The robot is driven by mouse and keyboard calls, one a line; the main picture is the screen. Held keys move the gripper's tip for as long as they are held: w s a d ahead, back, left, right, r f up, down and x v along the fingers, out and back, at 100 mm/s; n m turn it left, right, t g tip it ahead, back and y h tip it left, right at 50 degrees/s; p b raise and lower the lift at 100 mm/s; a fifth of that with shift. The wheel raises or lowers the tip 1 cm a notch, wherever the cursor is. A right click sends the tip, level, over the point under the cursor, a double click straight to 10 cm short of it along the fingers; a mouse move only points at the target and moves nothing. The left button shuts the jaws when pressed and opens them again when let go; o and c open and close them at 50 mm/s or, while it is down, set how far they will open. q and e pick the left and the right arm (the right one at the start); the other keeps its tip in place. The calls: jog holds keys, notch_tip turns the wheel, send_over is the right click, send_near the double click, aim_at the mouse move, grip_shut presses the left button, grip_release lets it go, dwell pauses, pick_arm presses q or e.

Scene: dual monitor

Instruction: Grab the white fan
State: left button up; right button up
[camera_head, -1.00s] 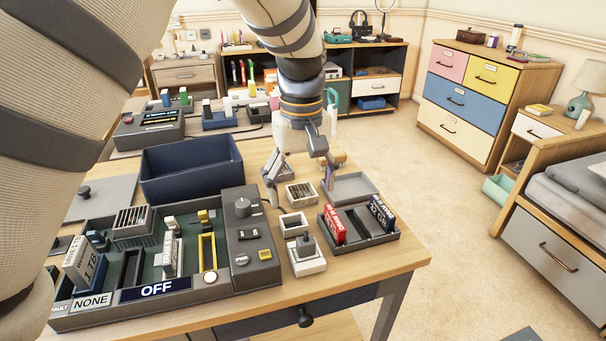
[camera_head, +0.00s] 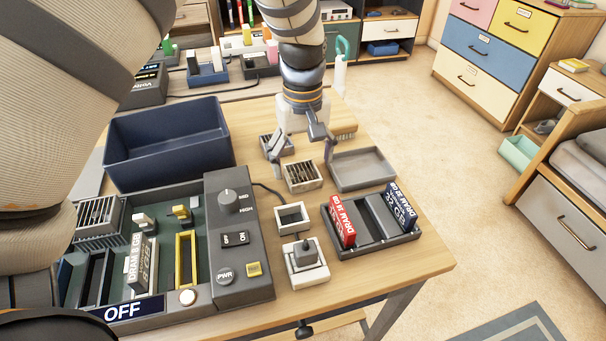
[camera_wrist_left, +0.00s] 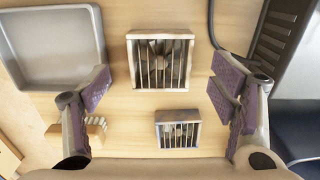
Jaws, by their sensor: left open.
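The white fan (camera_head: 302,176), a small square cream-framed box with a grille, sits on the wooden table. In the left wrist view the white fan (camera_wrist_left: 160,62) lies between the fingers' lines, toward the top of the picture. My left gripper (camera_head: 303,153) is open and empty, pointing down just behind the fan in the head view. Its two fingers (camera_wrist_left: 163,88) are spread wide, apart from the fan. A smaller greyish fan (camera_head: 273,144) lies behind and left of the white one; it also shows in the wrist view (camera_wrist_left: 178,130). My right gripper is not visible.
A grey shallow tray (camera_head: 362,170) lies right of the fan. A holder with red and blue DRAM sticks (camera_head: 372,238), a white open socket (camera_head: 292,217) and a joystick (camera_head: 304,256) stand nearer. A navy bin (camera_head: 166,140) and a console (camera_head: 238,240) are left. A brush (camera_head: 343,130) lies behind.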

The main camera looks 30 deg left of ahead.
aim_at(302, 176)
pick_arm(q)
notch_tip(302, 176, down, 3)
jog(key=shift+r, duration=0.1)
jog(key=c, duration=1.3)
jog(key=shift+r, duration=0.1)
